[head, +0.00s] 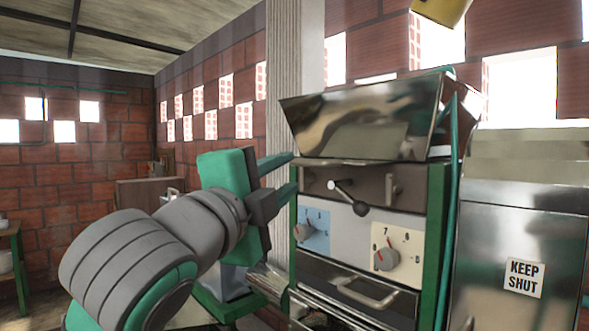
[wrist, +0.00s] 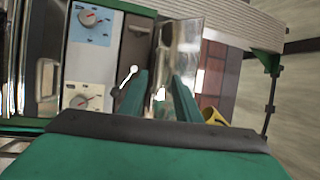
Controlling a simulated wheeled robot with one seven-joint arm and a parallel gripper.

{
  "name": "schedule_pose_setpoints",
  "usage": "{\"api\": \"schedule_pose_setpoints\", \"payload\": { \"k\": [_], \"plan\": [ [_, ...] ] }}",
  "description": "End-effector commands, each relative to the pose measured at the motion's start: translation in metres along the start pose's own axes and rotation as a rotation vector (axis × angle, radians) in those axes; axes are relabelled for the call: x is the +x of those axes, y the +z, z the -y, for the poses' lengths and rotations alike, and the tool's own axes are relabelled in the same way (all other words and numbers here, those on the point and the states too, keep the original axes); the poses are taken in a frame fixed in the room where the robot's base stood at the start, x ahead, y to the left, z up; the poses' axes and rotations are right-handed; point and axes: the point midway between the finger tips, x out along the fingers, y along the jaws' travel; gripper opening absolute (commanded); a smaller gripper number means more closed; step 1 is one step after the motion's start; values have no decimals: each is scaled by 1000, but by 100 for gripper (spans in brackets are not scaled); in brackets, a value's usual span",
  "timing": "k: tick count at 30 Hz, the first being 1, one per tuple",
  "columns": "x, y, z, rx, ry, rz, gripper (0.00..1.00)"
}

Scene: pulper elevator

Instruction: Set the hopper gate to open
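The steel hopper (head: 365,118) sits on top of the machine. Below it is a dark panel with a short lever (head: 347,197), which has a pale ball at one end and a black knob at the other. The lever slants from upper left to lower right. It also shows in the wrist view (wrist: 126,78), left of the fingers. My gripper (head: 291,174) is at the machine's left edge, left of the lever and apart from it. Its green fingers (wrist: 160,95) are spread with nothing between them. I cannot tell which lever position means open.
Below the lever are a blue dial plate (head: 313,231) and a cream dial plate (head: 397,250), each with a red-marked knob. A drawer handle (head: 362,293) sits lower. A steel cabinet marked KEEP SHUT (head: 524,277) stands at right. A pale column (head: 285,75) rises behind.

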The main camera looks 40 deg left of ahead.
Motion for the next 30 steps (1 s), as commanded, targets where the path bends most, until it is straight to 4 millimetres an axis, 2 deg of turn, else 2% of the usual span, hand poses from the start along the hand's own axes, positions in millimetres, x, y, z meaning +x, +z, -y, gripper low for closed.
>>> {"api": "schedule_pose_setpoints", "payload": {
  "k": [3, 8, 30],
  "plan": [
    [-14, 0, 0, -1, -1, 0, 30],
    [-22, 0, 0, 0, -1, 0, 30],
    [-22, 0, 0, 0, -1, 0, 30]
  ]
}}
